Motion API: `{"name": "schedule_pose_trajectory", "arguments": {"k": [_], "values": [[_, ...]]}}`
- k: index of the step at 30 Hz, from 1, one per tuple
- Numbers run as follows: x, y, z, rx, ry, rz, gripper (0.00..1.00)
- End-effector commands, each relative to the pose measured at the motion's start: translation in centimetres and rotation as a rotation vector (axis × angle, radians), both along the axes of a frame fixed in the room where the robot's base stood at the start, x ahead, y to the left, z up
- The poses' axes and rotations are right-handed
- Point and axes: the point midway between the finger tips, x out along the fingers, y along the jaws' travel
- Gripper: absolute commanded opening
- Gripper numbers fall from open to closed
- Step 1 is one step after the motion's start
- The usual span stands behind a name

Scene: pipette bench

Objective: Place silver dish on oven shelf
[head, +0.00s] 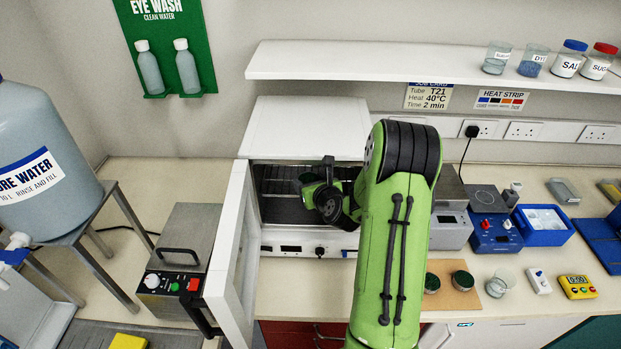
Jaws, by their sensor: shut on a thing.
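The white oven (305,130) stands on the bench against the back wall with its door (232,265) swung open to the left. Its dark interior and wire shelf (283,208) show left of my arm. My arm reaches in from the front, and my gripper (318,184) is at the oven opening, over the shelf area. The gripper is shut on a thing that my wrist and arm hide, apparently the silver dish. I cannot make out the dish itself or whether it touches the shelf.
The open door stands close left of my arm, next to a grey heater box (182,262). A water tank (40,150) is at far left. Right of the oven are a blue-fronted instrument (490,232), a blue tray (541,228) and a yellow timer (577,287). A wall shelf (420,66) hangs above.

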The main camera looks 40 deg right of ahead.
Motion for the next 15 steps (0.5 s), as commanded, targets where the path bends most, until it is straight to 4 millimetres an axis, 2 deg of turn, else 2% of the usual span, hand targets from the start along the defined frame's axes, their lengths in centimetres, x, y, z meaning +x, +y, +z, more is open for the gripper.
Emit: {"name": "schedule_pose_trajectory", "arguments": {"k": [11,12,15], "values": [[0.01,0.01,-0.7,-0.002,-0.005,0.0,0.33],[0.0,0.01,-0.7,-0.002,-0.005,0.0,0.66],[0.0,0.03,-0.66,-0.002,-0.004,0.001,0.81]]}}
